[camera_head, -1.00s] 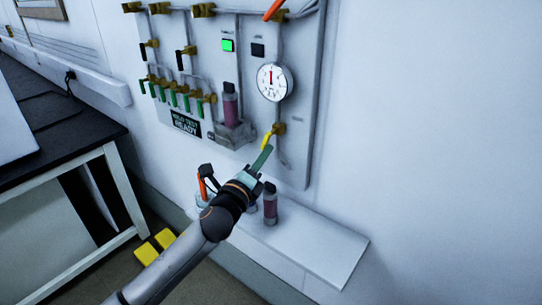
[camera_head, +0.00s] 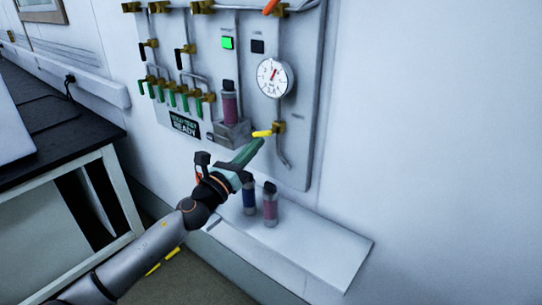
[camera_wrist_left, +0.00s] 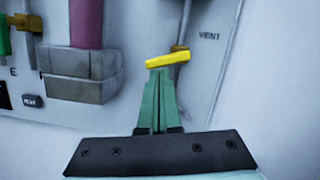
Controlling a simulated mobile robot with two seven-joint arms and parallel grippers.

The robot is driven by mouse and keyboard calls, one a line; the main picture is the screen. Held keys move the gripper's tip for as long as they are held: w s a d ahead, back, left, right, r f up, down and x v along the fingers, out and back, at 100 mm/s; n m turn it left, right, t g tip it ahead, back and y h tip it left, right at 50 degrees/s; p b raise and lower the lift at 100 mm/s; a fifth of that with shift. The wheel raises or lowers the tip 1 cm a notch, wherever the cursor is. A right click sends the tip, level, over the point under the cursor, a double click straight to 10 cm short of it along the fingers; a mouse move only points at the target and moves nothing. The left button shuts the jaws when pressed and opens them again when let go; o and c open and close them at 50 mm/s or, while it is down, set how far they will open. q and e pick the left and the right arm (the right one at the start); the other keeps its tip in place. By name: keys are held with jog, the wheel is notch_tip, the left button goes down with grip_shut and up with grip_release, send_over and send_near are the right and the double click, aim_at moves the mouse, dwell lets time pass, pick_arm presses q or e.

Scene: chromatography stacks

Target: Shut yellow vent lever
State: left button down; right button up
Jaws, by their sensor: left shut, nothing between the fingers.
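The yellow vent lever (camera_head: 262,133) points left from its brass valve (camera_head: 279,127) at the lower right of the wall panel, lying nearly level across the pipe. In the left wrist view the yellow lever (camera_wrist_left: 168,60) runs crosswise just beyond my fingertips, beside the printed word VENT. My left gripper (camera_head: 257,145) is shut and empty, its green fingers together just below the lever. It also shows in the left wrist view (camera_wrist_left: 158,75). I cannot tell whether the fingertips touch the lever. My right gripper is not in view.
A round gauge (camera_head: 274,78) sits above the valve. A pink column (camera_head: 230,104) stands in a grey holder left of the lever. Two bottles, blue (camera_head: 249,196) and pink (camera_head: 270,204), stand on the white shelf (camera_head: 300,250) below. The wall at right is clear.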

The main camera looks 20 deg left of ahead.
pick_arm(q)
jog(key=shift+w+a+r+m+h, duration=0.1)
jog(key=shift+a+r+m+h, duration=0.1)
jog(key=shift+m, duration=0.35)
jog(key=shift+a+r+m+h, duration=0.1)
jog(key=shift+m+h, duration=0.1)
jog(key=shift+m, duration=0.35)
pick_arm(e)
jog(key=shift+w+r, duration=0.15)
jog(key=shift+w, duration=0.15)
pick_arm(q)
jog(key=shift+r, duration=0.1)
jog(key=shift+a, duration=0.1)
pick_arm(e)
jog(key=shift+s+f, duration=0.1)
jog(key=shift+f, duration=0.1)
pick_arm(q)
jog(key=shift+s+a, duration=0.1)
jog(key=shift+s, duration=0.2)
jog(key=b+v, duration=0.3)
jog(key=v, duration=0.9)
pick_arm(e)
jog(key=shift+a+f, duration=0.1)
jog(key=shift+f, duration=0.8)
